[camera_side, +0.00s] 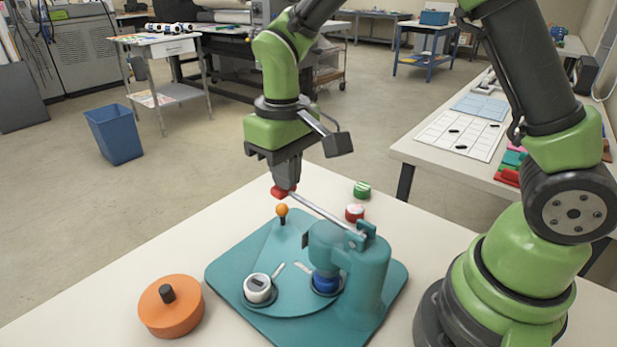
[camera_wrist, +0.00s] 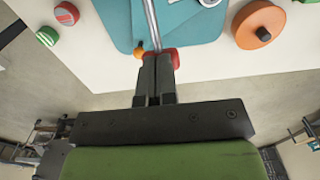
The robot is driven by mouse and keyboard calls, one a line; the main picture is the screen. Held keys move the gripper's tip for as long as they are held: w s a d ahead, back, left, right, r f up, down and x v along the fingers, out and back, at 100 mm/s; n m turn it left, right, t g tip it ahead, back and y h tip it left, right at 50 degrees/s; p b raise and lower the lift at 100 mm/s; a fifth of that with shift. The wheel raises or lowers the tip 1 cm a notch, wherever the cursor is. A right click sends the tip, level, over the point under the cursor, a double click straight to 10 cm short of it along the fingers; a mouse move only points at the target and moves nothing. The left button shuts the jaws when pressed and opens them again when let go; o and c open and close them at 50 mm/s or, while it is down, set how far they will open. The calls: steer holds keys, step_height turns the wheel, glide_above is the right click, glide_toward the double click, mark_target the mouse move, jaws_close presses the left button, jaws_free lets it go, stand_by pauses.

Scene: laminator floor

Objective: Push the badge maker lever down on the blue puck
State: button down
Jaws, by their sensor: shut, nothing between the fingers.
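The teal badge maker (camera_side: 375,275) stands on the table. Its metal lever (camera_side: 322,212) runs from the pivot at the head to a red knob (camera_side: 279,192); in the wrist view the lever (camera_wrist: 153,22) also shows, with the red knob (camera_wrist: 174,56) partly hidden behind the fingers. The blue puck (camera_side: 326,282) sits in a die under the press head. My gripper (camera_side: 287,184) is shut and empty, pointing down at the red knob; its fingertips (camera_wrist: 158,57) overlap the knob, and I cannot tell whether they touch it.
A white puck (camera_side: 258,288) sits in the other die. An orange ball handle (camera_side: 282,210) stands on the plate near the lever. An orange round block (camera_side: 171,308) is at left; green (camera_side: 362,189) and red (camera_side: 355,212) discs are behind the press.

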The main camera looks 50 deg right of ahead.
step_height(320, 180, up, 8)
stand_by(0.9)
steer(key=shift+f, duration=0.1)
steer(key=s+d+r+m+t+y, duration=0.1)
steer(key=s+r+m+t, duration=0.1)
steer(key=s, duration=0.6)
steer(key=s+d+r+m+t+y, duration=0.1)
steer(key=s+d+r+m+t, duration=0.1)
steer(key=s+t, duration=0.3)
steer(key=s+r, duration=0.1)
steer(key=s, duration=0.2)
steer(key=shift+s+d+r, duration=0.15)
steer(key=shift+s+r, duration=0.05)
steer(key=shift+r, duration=0.15)
